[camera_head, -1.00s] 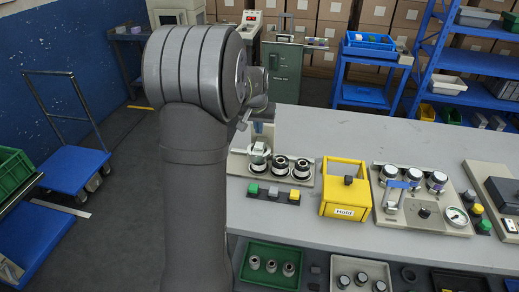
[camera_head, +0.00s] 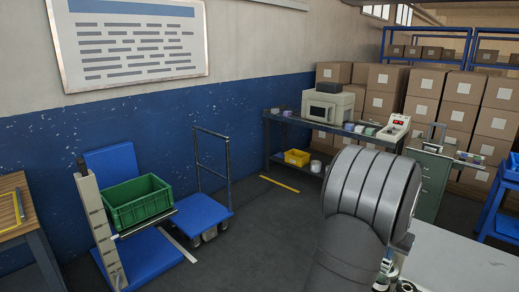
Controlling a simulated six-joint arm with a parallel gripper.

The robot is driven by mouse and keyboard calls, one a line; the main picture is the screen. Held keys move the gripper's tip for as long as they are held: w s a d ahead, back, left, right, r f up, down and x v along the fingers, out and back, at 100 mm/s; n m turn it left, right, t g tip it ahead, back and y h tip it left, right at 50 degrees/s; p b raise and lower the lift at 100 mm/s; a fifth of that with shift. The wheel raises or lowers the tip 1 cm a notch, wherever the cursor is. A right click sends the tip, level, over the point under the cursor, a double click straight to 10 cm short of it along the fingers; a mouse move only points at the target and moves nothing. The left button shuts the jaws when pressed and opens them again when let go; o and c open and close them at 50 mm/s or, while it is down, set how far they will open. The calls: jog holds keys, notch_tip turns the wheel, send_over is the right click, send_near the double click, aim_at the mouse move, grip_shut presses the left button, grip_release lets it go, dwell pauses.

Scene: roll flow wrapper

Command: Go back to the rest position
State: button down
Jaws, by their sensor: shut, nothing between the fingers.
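My arm rises in the lower right of the head view, with its large grey ribbed joint in front of the table. My gripper (camera_head: 388,264) shows only as a small piece at the right edge of that joint, above the worktable (camera_head: 455,262). The rest of it is hidden behind my arm. The gripper is shut and I see nothing held in it.
A blue platform trolley (camera_head: 195,212) and a green crate (camera_head: 138,201) stand on the left. A wooden bench (camera_head: 18,228) is at the far left edge. A side table with a machine (camera_head: 328,104) and stacked cartons (camera_head: 384,88) are behind. Open floor lies between.

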jog(key=shift+f, duration=0.3)
